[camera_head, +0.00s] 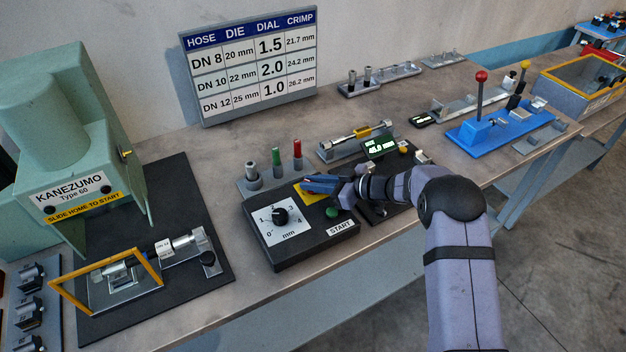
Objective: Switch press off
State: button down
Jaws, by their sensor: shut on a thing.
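The dark control box (272,254) stands at the front of the bench. Its top carries a white dial plate with a black knob (281,216) marked 0 to 4 mm, a green START button (331,212) and a yellow plate (312,198) at the back. My gripper (314,186) reaches in from the right, low over the yellow plate. It is shut on the switch there, which the fingers mostly hide; its position cannot be read. The green press (60,118), marked KANEZUMO Type 60, stands at the left.
An orange-framed guard (108,281) and a fitting lie on the press's black base. Three posts, grey, green and red (297,154), stand behind the box. A small display unit (380,146) is close behind my arm. A blue lever device (500,130) stands to the right.

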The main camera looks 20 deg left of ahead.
jog(key=shift+n+g, duration=0.5)
jog(key=shift+g, duration=0.1)
jog(key=c, duration=1.8)
grip_release()
jog(key=shift+o, duration=0.2)
jog(key=shift+d, duration=0.15)
jog(key=shift+b+v, duration=1.3)
jog(key=shift+v, duration=2.25)
